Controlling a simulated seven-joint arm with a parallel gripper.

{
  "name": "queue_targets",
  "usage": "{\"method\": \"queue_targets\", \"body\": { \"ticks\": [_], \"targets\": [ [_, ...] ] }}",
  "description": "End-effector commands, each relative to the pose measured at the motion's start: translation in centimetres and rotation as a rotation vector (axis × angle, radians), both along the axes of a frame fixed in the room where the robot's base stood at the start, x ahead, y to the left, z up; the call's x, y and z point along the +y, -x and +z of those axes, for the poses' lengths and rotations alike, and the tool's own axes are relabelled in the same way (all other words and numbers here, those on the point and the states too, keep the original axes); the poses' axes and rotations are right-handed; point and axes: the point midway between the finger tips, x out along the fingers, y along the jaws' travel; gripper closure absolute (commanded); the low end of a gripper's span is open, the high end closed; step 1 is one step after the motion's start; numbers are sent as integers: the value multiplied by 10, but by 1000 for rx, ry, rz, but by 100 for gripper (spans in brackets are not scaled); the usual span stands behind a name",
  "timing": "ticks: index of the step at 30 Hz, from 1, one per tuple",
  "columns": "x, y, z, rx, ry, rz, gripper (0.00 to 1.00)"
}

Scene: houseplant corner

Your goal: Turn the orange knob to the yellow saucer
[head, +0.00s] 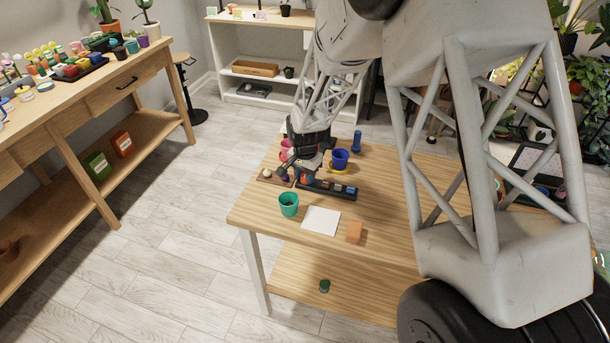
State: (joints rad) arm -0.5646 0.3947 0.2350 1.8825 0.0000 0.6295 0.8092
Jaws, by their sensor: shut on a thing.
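The orange knob (307,178) shows as a small orange-red shape at the left end of a black strip (328,193). My gripper (303,175) reaches down at this spot and is shut on the knob. The fingers and the hand cover part of it, so its pointing direction cannot be read. The yellow saucer (338,170) lies behind and to the right of the knob, under a blue pot (340,157).
A wooden board (267,179) with a pale ball lies left of my gripper. A pink-red pot (285,147) and a dark blue cylinder (357,141) stand behind. A teal pot (289,206), white sheet (321,220) and orange block (354,232) are in front.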

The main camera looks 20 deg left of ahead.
Motion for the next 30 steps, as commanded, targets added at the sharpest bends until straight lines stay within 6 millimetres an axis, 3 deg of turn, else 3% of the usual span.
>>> {"method": "queue_targets", "body": {
  "ticks": [18, 30],
  "targets": [
    [0, 0, 0, 0, 0, 517, 90],
    [0, 0, 0, 0, 0, 707, 90]
  ]
}}
